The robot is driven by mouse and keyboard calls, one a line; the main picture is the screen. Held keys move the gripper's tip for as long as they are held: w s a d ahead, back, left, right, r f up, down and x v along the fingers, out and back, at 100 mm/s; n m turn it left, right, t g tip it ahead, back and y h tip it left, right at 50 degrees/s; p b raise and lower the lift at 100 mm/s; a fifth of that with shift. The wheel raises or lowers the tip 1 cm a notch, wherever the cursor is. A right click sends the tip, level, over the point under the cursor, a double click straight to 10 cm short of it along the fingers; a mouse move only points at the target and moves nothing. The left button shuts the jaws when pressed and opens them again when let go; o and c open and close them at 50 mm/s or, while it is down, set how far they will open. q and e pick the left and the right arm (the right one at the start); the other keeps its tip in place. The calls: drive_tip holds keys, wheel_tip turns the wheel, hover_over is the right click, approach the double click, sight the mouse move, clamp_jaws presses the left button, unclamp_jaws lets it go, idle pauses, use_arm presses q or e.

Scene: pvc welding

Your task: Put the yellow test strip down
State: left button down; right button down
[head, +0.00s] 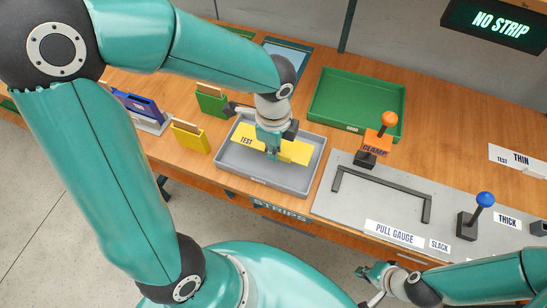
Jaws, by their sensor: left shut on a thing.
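The yellow test strip (297,151) is a flat yellow piece with one end marked TEST. It lies in or just above the grey tray (313,170) labelled STRIPS; I cannot tell whether it touches the tray floor. My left gripper (272,155) points down over the tray and is shut on the strip near its middle, hiding part of it. My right gripper (370,283) is low at the bottom right, apart from the tray, in front of the bench edge. Its fingers are too small to tell open from shut.
A green tray (357,85) stands behind. A grey plate (350,210) with an orange-knobbed clamp (375,143) and a blue-knobbed lever (477,210) is to the right. Yellow (191,137), green (211,102) and blue (143,107) holders stand left. A hanging sign (502,24) reads NO STRIP.

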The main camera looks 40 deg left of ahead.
sight(274, 166)
use_arm(q)
drive_tip(key=shift+f+b, duration=0.3)
drive_tip(key=shift+f, duration=2.05)
drive_tip(key=shift+f, duration=0.1)
drive_tip(key=c, duration=1.3)
unclamp_jaws()
drive_tip(key=shift+r, duration=0.4)
wheel_tip(274, 166, up, 12)
drive_tip(key=shift+f+p, duration=0.25)
drive_tip(key=shift+p, duration=0.25)
